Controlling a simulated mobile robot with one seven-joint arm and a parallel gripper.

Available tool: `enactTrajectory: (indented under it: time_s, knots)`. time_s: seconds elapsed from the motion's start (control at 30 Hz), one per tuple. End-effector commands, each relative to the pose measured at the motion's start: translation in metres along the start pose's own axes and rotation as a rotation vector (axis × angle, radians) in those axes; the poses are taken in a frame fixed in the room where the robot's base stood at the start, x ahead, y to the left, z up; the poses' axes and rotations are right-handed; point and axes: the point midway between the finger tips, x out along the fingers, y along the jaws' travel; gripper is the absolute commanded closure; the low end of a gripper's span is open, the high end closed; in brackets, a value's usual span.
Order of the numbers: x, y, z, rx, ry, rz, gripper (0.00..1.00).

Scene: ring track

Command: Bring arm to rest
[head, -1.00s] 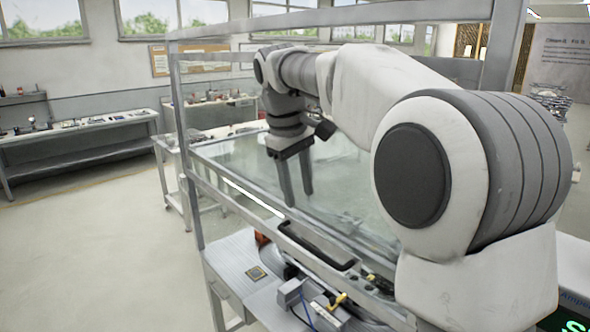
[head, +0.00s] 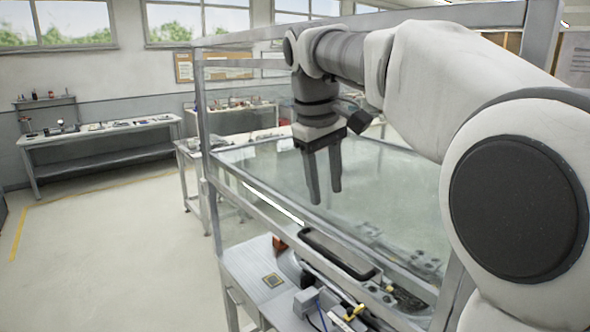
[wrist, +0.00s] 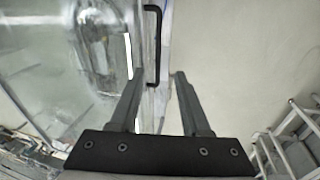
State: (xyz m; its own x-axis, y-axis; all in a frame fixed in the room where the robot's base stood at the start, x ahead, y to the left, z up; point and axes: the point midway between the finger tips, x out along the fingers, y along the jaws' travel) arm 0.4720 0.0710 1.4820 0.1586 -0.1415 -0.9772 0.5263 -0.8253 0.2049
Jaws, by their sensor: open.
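My gripper (head: 325,202) hangs from my raised, outstretched arm in the head view, fingers pointing down. It is open and nothing is between its fingers. In the head view it appears in front of a glass-panelled, metal-framed enclosure. In the wrist view the two fingers (wrist: 160,74) are spread apart, with a black handle (wrist: 157,45) and the enclosure edge beyond them. Pale floor shows past the right finger. I cannot tell the exact gap between the fingertips and the enclosure.
The enclosure's metal frame (head: 207,140) stands close to my arm. A black handle (head: 338,255) is on its near side. A bench (head: 253,290) with small parts, including a chip (head: 272,280), sits below. A workbench (head: 100,133) stands at the far left. Floor (head: 110,240) at left is clear.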

Motion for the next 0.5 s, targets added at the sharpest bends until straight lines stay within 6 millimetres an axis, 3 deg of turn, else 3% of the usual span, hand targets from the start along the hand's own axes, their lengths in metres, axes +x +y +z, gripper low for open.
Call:
enactTrajectory:
  time_s: [0.03, 0.27, 0.5]
  knots:
    - [0.005, -0.004, 0.017, 0.030, 0.018, 0.008, 0.53]
    - [0.029, -0.023, 0.082, 0.173, 0.108, 0.019, 0.53]
    - [0.074, -0.049, 0.152, 0.342, 0.207, 0.010, 0.53]
